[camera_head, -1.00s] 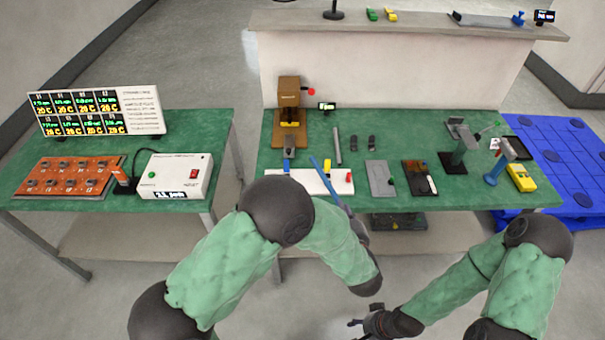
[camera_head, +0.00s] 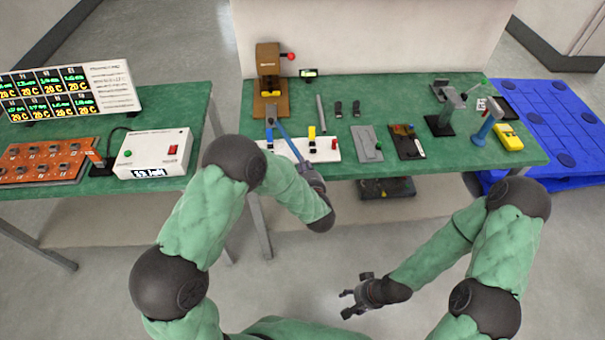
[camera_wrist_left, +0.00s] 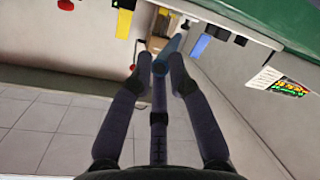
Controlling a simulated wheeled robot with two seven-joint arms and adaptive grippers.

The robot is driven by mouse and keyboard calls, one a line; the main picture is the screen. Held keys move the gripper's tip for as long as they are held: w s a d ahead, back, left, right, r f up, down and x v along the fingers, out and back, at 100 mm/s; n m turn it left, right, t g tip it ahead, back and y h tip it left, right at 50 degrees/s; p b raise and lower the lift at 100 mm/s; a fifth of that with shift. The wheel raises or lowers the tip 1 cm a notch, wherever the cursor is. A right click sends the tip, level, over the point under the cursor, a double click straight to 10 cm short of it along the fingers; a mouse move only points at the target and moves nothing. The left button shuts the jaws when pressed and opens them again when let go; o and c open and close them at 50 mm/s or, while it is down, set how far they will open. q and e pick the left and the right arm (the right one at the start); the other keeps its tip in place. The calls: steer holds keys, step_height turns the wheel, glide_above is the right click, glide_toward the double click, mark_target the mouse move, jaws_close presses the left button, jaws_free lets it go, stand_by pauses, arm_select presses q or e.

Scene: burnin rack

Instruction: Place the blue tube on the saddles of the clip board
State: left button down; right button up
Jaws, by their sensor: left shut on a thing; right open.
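The clip board (camera_head: 322,153) is a white strip near the front edge of the green bench, with blue, yellow and red pieces on it. My left gripper (camera_head: 311,174) is shut on the blue tube (camera_head: 285,135) near its near end, at the bench's front edge. The tube slants away to the far left, across the board in the head view; whether it touches cannot be told. In the left wrist view the tube (camera_wrist_left: 170,50) points away between the fingertips (camera_wrist_left: 160,68). My right gripper (camera_head: 362,296) is open and empty, in front of the bench and low.
A brown press (camera_head: 268,85) stands behind the board. A grey rod (camera_head: 321,108) and two dark pieces (camera_head: 347,107) lie behind it. A grey plate (camera_head: 367,143) lies to its right. A white power box (camera_head: 152,154) is on the left bench.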

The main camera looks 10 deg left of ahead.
arm_select(q)
steer(key=f, duration=0.1)
steer(key=f+b, duration=0.1)
steer(key=f, duration=0.1)
steer(key=f+b, duration=0.1)
steer(key=shift+w+a+f, duration=0.15)
steer(key=shift+w+a, duration=0.15)
steer(key=c, duration=1.5)
jaws_free()
steer(key=shift+o, duration=0.3)
